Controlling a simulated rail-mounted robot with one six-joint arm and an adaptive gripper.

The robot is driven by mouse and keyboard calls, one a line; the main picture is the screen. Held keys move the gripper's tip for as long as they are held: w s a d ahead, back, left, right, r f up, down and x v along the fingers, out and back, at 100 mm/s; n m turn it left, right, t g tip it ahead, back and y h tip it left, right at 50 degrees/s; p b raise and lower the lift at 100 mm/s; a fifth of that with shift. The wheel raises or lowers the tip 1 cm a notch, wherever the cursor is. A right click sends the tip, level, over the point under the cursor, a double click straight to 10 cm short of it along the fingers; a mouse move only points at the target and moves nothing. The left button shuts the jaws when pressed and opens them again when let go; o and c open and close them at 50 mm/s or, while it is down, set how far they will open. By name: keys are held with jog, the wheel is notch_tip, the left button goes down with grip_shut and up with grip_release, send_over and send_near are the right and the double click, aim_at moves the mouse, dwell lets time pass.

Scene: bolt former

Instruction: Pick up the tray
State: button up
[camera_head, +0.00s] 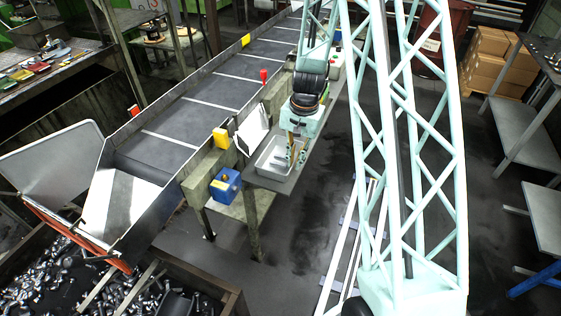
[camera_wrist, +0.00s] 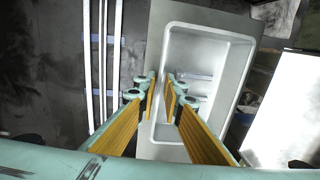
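The tray (camera_head: 267,160) is a shallow, light grey, rectangular open box with a rim. It sits on a grey shelf (camera_head: 284,184) beside the conveyor, and the wrist view shows it from above (camera_wrist: 208,35). My gripper (camera_head: 296,158) points down at the tray's right side. In the wrist view my gripper (camera_wrist: 161,82) has its two yellow-padded fingers apart, with the tray's left rim appearing between or just below the tips. I cannot tell whether they touch it. A few pale bars or reflections show inside the tray; the fingers hide part of its near end.
A conveyor (camera_head: 210,105) runs along the left of the shelf. A blue box (camera_head: 225,183) and a white panel (camera_head: 252,128) are close to the tray. A bin of metal parts (camera_head: 60,280) stands at lower left. The floor (camera_head: 300,240) right of the shelf is mostly open.

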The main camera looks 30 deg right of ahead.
dwell(0.6)
grip_shut()
jog(key=shift+r, duration=0.15)
jog(key=shift+r, duration=1.55)
jog(key=shift+s+r, duration=0.1)
jog(key=shift+s, duration=0.1)
jog(key=s+d+r+b, duration=0.1)
jog(key=s, duration=1.4)
jog(key=shift+s+d+r, duration=0.2)
jog(key=shift+s+d, duration=0.05)
jog(key=shift+d, duration=0.15)
jog(key=shift+w, duration=0.1)
